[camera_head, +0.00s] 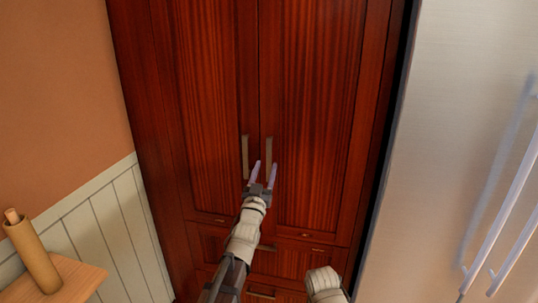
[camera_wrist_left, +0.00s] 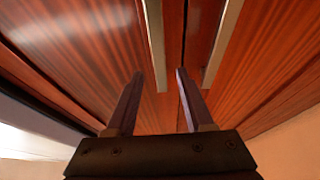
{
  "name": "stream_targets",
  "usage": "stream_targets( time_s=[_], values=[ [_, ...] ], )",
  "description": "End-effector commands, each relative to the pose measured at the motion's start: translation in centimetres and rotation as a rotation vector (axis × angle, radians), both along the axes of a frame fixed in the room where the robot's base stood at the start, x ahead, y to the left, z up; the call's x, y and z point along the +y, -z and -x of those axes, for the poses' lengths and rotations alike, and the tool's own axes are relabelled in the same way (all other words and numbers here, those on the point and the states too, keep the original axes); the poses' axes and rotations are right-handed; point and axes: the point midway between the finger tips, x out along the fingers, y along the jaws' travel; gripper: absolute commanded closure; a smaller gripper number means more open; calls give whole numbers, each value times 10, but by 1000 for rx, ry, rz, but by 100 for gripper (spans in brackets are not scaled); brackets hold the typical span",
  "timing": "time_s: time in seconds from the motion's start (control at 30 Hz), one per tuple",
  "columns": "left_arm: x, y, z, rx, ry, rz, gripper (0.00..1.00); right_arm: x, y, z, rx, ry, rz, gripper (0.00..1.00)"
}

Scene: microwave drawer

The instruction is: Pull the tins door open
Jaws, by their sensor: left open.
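A tall dark red wooden cabinet has a left door (camera_head: 205,100) and a right door (camera_head: 315,100), both looking shut. No label shows which one is the tins door. The left door's upright handle (camera_head: 245,155) and the right door's upright handle (camera_head: 268,150) stand side by side at the middle seam. My left gripper (camera_head: 265,165) is open at the lower part of the right door's handle. In the left wrist view, that handle (camera_wrist_left: 154,40) lies between the spread fingers (camera_wrist_left: 159,72), with no clear grip on it. The other handle (camera_wrist_left: 222,45) is outside them.
Drawers with a small pull (camera_head: 262,295) lie below the doors. A steel fridge (camera_head: 450,90) with long handles stands at the right. A small wooden table (camera_head: 75,275) with a rolled brown object (camera_head: 35,258) is at the lower left. Part of my right arm shows at the bottom.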

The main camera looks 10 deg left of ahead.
Motion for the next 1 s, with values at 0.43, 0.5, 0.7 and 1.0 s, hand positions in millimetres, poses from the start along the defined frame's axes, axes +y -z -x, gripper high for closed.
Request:
stream_targets(
  time_s=[0.43,0.5,0.7,1.0],
  values=[
    [-4,-22,-52,1,0,0,48,0,-22,0,0,0,0,50],
    [-4,-21,-52,1,0,0,48,0,-22,0,0,0,0,50],
    [-4,-21,-51,1,0,0,54,0,-21,0,0,0,0,50],
    [-4,-21,-51,1,0,0,88,0,-21,0,0,0,0,50]
  ],
)
